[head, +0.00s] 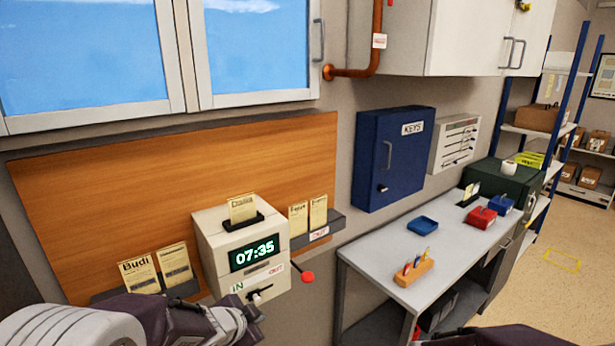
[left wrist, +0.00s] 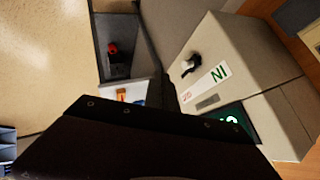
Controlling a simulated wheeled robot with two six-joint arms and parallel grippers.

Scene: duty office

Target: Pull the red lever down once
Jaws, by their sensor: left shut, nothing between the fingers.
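A cream time clock (head: 211,239) is fixed to the wall board, with a green 07:35 display and a card in its top. The red lever (head: 308,277) sticks out from its right side, ending in a red ball. My left gripper (head: 256,312) is shut and empty, in front of the clock's lower front, left of and below the red ball and apart from it. In the left wrist view the gripper (left wrist: 167,97) is beside the clock (left wrist: 235,65). A small red object shows at upper left there; I cannot tell whether it is the lever's ball.
Card racks (head: 322,232) flank the clock. A grey table (head: 372,256) with a wooden pen block (head: 413,273) stands to the right, below a blue key cabinet (head: 395,158). The floor at right is clear.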

